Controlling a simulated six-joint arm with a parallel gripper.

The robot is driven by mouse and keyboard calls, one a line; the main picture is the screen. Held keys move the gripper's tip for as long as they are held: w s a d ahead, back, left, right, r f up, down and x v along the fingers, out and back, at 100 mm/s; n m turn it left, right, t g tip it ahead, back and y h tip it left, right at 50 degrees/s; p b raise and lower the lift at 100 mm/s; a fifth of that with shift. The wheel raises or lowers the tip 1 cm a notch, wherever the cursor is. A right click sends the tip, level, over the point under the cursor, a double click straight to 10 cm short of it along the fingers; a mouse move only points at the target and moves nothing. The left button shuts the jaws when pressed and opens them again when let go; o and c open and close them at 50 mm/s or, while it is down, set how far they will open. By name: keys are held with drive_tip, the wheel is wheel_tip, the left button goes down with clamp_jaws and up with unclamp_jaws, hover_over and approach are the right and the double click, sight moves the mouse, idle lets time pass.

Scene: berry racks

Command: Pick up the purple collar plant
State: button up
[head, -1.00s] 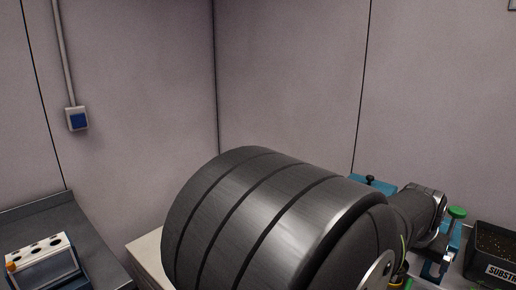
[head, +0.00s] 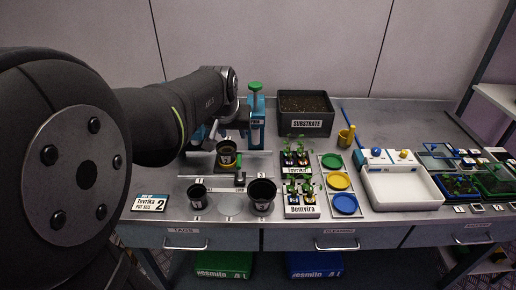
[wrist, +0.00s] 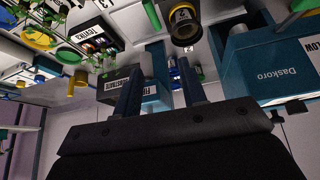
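Small green plants stand in a tray labelled Tovrika (head: 296,171) and in a tray labelled Bemvira (head: 301,211), mid-bench in the head view. Collar colours are too small to tell, so I cannot pick out a purple one. The Tovrika tray (wrist: 88,33) also shows, upside down, in the wrist view. My gripper (wrist: 160,68) has its two dark blue fingers apart with nothing held between them. In the head view my arm reaches over the bench to the left of the trays, and the fingers are hard to make out.
Black pots (head: 262,194) and (head: 197,195) stand at the front. A potted stand (head: 226,153) is beside my wrist. A substrate box (head: 305,124) is behind the trays. Coloured dishes (head: 338,181) and a white basin (head: 404,190) lie to the right.

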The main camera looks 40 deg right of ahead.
drive_tip(key=s+d+f+m+g, duration=0.15)
drive_tip(key=s+d+m, duration=0.4)
drive_tip(key=d, duration=0.75)
drive_tip(key=n, duration=0.1)
approach(289, 155)
drive_tip(key=x, duration=0.2)
drive_tip(key=shift+w+d+f+g, duration=0.1)
drive_tip(key=shift+d+f+g, duration=0.05)
drive_tip(key=shift+f+g, duration=0.15)
drive_tip(key=shift+x, duration=3.05)
clamp_jaws()
